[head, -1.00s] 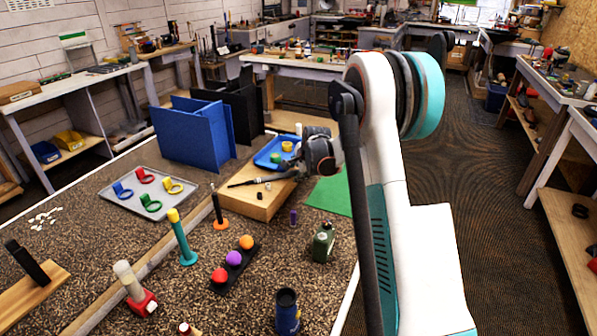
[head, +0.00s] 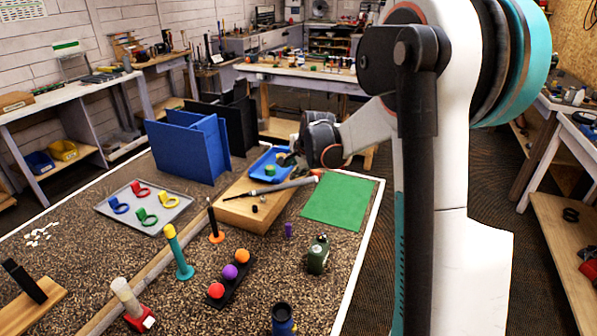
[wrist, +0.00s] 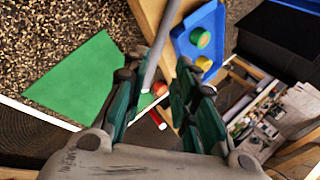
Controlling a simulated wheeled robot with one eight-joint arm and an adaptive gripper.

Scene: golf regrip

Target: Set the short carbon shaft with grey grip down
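The short carbon shaft with grey grip (head: 293,185) lies across the wooden block (head: 238,215), thin dark end to the left. Its grey grip end reaches past the block's right edge. In the wrist view the grey grip (wrist: 162,42) runs beside the left finger's tip; whether it touches is unclear. My gripper (head: 286,159) is just above and behind the shaft.
A blue tray (head: 257,171) with green and yellow rolls stands behind the block. A green mat (head: 340,200) lies bare to the right. A green canister (head: 318,255), a purple peg (head: 288,230) and a ball rack (head: 240,285) stand in front. Blue panels (head: 185,150) rise at the back left.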

